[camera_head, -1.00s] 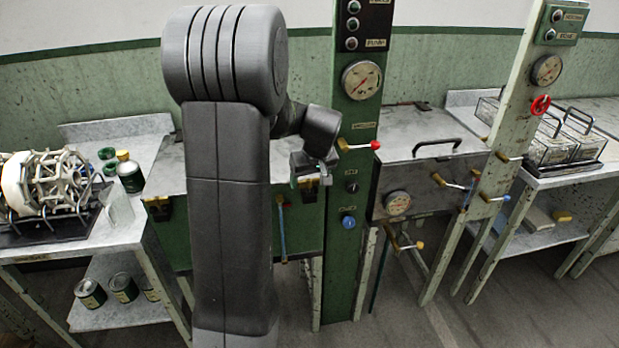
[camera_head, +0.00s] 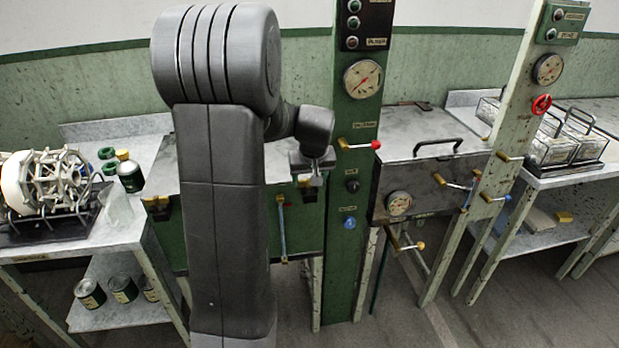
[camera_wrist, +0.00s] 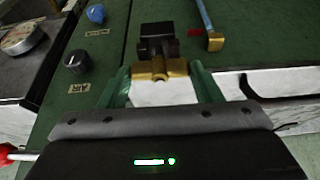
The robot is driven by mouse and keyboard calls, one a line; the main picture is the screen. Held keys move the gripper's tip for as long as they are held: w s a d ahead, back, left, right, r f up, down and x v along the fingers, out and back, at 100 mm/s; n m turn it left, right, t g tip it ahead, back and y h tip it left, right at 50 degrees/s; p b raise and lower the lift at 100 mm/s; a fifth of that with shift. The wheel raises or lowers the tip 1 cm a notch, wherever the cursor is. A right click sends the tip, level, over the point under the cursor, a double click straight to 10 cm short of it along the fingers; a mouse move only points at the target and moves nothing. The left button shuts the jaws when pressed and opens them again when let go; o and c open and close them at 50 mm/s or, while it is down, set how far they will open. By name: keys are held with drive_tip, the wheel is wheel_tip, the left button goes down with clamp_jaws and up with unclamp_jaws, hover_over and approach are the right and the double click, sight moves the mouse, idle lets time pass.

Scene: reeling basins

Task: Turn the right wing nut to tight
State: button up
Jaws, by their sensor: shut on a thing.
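The right wing nut (camera_wrist: 160,69) is brass, with its wings spread left to right in the wrist view. It sits at the end of a black clamp (camera_wrist: 158,41) on the green basin front. My gripper (camera_wrist: 160,72) has its two green fingers on either side of the wing nut and is shut on it. In the head view my gripper (camera_head: 312,180) is at the basin's right end, beside the green post, and mostly hides the nut. The left wing nut and its black clamp (camera_head: 158,208) show left of my arm.
A brass-ended blue lever (camera_wrist: 214,40) is close beside the clamp. The green post (camera_head: 350,262) carries a red-tipped lever (camera_head: 375,145), a dark knob (camera_head: 352,186) and a blue knob (camera_head: 349,223) near my wrist. A metal basin (camera_head: 425,160) stands to the right.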

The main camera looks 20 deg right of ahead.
drive_tip(key=o, duration=1)
drive_tip(key=v, duration=1.4)
drive_tip(key=shift+f, duration=0.1)
drive_tip(key=x, duration=1.3)
drive_tip(key=shift+w+f, duration=0.25)
drive_tip(key=shift+f, duration=0.1)
drive_tip(key=shift+s, duration=0.1)
